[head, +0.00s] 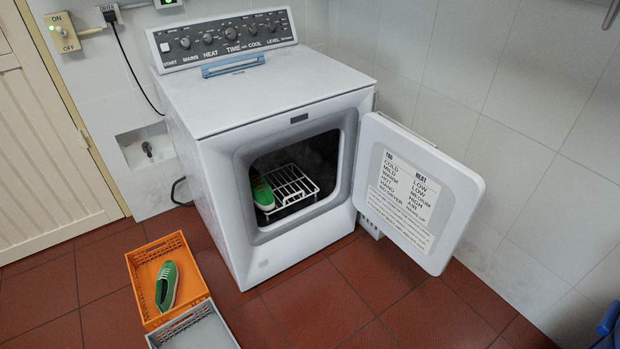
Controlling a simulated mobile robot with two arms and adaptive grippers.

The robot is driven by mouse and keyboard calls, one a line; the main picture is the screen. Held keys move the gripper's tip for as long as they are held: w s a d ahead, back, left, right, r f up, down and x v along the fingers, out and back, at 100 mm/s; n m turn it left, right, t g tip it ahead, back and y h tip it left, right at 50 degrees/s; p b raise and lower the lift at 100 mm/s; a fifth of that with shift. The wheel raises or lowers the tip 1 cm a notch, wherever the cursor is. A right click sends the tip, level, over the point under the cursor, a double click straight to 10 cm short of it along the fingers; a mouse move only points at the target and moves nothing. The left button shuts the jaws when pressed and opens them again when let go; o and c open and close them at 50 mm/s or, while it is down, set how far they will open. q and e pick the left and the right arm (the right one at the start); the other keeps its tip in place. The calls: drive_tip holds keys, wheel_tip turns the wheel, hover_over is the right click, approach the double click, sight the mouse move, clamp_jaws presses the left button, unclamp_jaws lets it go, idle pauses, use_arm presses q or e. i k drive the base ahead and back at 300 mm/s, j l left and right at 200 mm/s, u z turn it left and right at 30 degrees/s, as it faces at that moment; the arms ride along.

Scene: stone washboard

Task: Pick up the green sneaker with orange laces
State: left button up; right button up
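A green sneaker (262,193) with a pale sole is inside the open dryer, at the left of a white wire rack (293,187). A small reddish-orange patch shows on its upper, but its laces are too small to make out clearly. A second green sneaker (166,286) lies in the orange crate (147,252) on the floor, and its laces look pale. Neither of my grippers shows in the head view.
The white dryer (270,95) stands against the tiled wall. Its door (412,190) is swung open to the right. A grey crate (200,328) adjoins the orange crate in front. Red tiled floor (330,305) is clear before the dryer. A blue item (608,322) is cut off at right.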

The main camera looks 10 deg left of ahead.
sight(262, 194)
drive_tip(key=i+u, duration=0.35)
drive_tip(key=i+l+u, duration=0.15)
drive_tip(key=u, duration=0.2)
drive_tip(key=i+l+u, duration=0.2)
drive_tip(key=u, duration=0.15)
drive_tip(key=i+l+z, duration=0.1)
drive_tip(key=i+l, duration=0.05)
drive_tip(key=l, duration=0.1)
